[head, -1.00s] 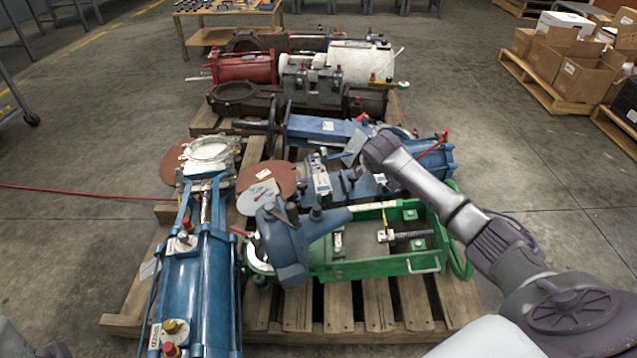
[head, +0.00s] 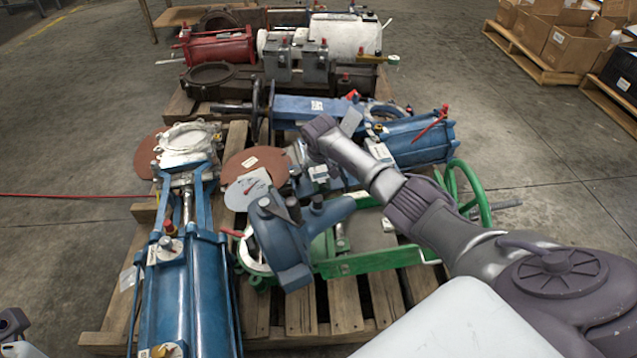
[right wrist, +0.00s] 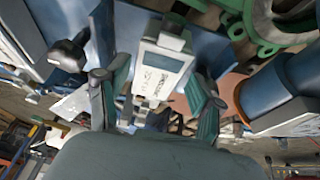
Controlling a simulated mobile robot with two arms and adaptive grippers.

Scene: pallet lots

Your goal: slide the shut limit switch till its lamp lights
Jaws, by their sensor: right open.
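A pale grey limit switch box (right wrist: 160,68) with a printed label sits on a blue valve actuator in the right wrist view. I cannot tell whether it is the shut one, and I see no lit lamp on it. My right gripper (right wrist: 153,85) is open, with one finger on either side of the box; contact is not clear. In the head view my right gripper (head: 308,160) is over the blue actuator in the middle of the pallet, its fingers mostly hidden. Part of my left arm (head: 12,325) shows at the lower left edge; its fingers cannot be made out.
A large blue cylinder actuator (head: 188,295) lies at the left of the wooden pallet (head: 345,303). A green frame (head: 370,263) with a handwheel lies in front, under my right arm. Red and white actuators stand behind. Boxes (head: 570,47) are at the far right; floor is clear beside the pallet.

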